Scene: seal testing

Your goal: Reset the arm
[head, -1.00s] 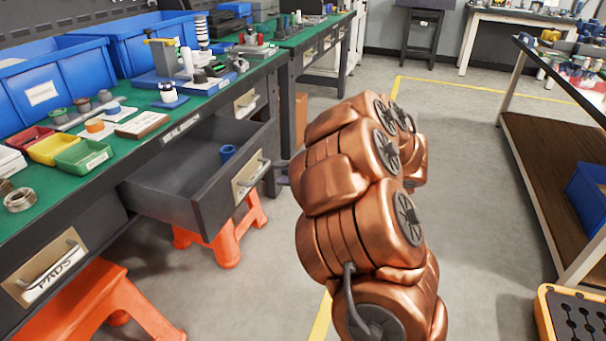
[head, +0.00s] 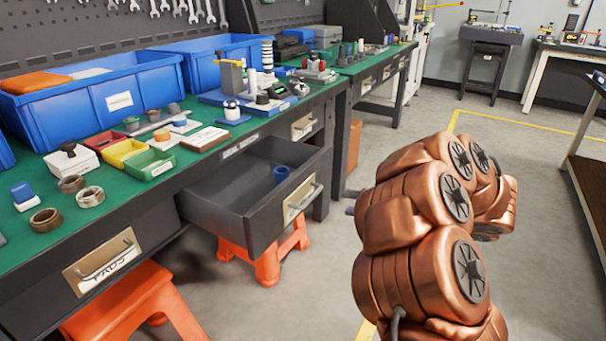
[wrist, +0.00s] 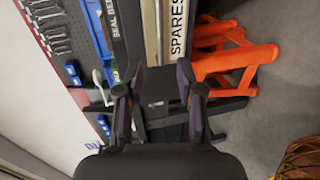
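My copper arm (head: 420,235) is folded at the right of the head view, over the floor beside the workbench. My gripper (wrist: 162,82) shows in the wrist view with its two dark fingers spread apart and nothing between them. In the head view the gripper is mostly hidden behind the arm.
Blue bins (head: 105,100), small coloured trays and metal rings stand on the bench. Orange stools (head: 268,262) stand below it. A drawer front marked SPARES (wrist: 177,30) shows in the wrist view. Grey floor (head: 400,120) is clear behind my arm.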

